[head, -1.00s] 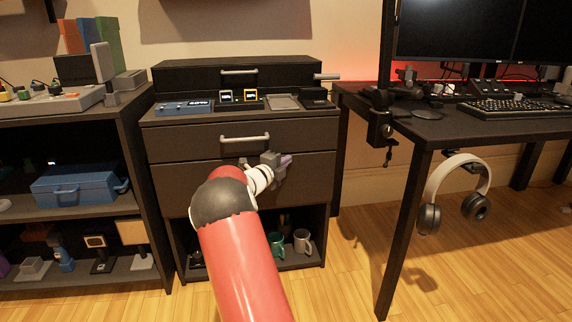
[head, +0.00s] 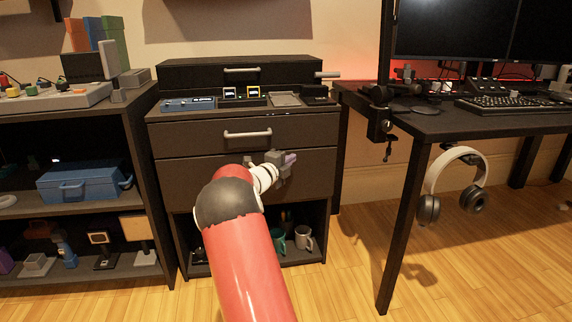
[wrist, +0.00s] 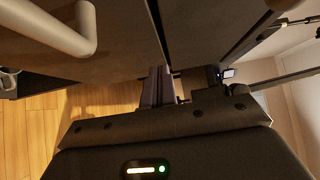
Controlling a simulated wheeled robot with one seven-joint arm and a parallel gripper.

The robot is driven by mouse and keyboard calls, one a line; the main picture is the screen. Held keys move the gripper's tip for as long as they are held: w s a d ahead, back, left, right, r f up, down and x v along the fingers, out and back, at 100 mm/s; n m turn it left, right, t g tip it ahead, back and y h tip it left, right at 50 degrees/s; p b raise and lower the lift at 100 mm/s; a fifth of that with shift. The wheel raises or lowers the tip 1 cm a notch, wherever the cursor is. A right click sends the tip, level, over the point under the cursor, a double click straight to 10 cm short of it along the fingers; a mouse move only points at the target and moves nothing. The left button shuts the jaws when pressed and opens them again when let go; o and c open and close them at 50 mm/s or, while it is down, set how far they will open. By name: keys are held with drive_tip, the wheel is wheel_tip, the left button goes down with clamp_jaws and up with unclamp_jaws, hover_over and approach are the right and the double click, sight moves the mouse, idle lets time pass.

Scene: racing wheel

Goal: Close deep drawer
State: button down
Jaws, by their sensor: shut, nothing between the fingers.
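The deep drawer (head: 190,172) is the tall dark lower front of the cabinet. Its front looks about level with the drawer above in the head view, but I cannot tell whether a small gap is left. Its pale bar handle (wrist: 75,32) shows at the upper left of the wrist view; my arm hides it in the head view. My gripper (head: 287,160) is shut and empty, in front of the drawer's right part. In the wrist view its fingers (wrist: 157,88) are clear of the handle. I cannot tell whether they touch the front.
Above is a shallower drawer with a handle (head: 247,134). An open shelf below holds mugs (head: 303,238). A shelf unit with a blue toolbox (head: 84,183) stands left. A desk (head: 450,122) with hanging headphones (head: 473,200) stands right. The floor (head: 350,270) is free in front.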

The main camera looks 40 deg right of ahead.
drive_tip(key=v, duration=1.1)
drive_tip(key=w+a+r+n+t+y+p, duration=0.2)
drive_tip(key=a+r+n+t+y+p, duration=0.2)
drive_tip(key=a+r+n+t+y, duration=0.7)
drive_tip(key=s+a+r+n+g+y+p, duration=0.15)
drive_tip(key=s+a+n, duration=0.3)
drive_tip(key=a, duration=0.45)
drive_tip(key=s+a+r+n+g+y+p, duration=0.1)
drive_tip(key=s+a+n+g+y+p, duration=0.15)
drive_tip(key=s+a+n, duration=0.4)
drive_tip(key=s+a+f+n+g+p, duration=0.1)
drive_tip(key=s+a+n+g, duration=0.1)
drive_tip(key=s, duration=0.5)
drive_tip(key=s+a+f+n+g+y+p, duration=0.1)
drive_tip(key=s+a+f+n+g, duration=0.1)
drive_tip(key=s+a+n, duration=0.3)
drive_tip(key=s+a+f+n+g+y, duration=0.1)
drive_tip(key=s+a+n, duration=0.2)
drive_tip(key=s, duration=0.8)
drive_tip(key=shift+a+f+n+g+p, duration=0.15)
drive_tip(key=shift+f+n+g+p, duration=0.2)
drive_tip(key=shift+n, duration=0.35)
drive_tip(key=shift+s, duration=0.1)
